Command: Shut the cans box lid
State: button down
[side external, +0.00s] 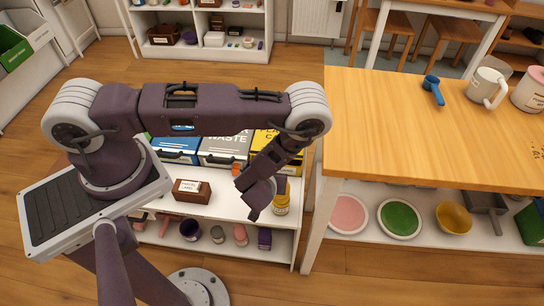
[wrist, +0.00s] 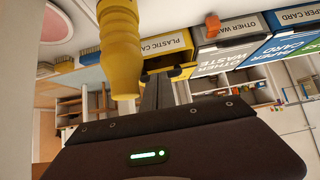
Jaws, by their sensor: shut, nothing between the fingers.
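The cans box is yellow with a "PLASTIC CANS" label. It stands at the right end of a row of boxes in the side external view (side external: 277,146) and shows in the wrist view (wrist: 170,45). My arm partly covers it in the side view, and I cannot tell how far its lid is raised. My gripper (wrist: 158,78) is shut and empty, its fingers pointing towards the yellow box in the wrist view. I cannot tell whether they touch it.
A yellow bottle (side external: 281,202) stands close to my gripper. A grey waste box (side external: 224,150) and a blue box (side external: 174,148) are left of the yellow one. A small brown label box (side external: 192,190) sits in front. A wooden table (side external: 420,130) rises at the right.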

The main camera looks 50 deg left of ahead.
jog(key=w+a+r+g+h, duration=0.3)
jog(key=r, duration=0.4)
jog(key=w+a+r+g+h, duration=0.3)
jog(key=w+r+g+h, duration=0.1)
jog(key=r, duration=0.2)
notch_tip(320, 180, down, 14)
jog(key=shift+a+r, duration=0.1)
jog(key=shift+a, duration=0.05)
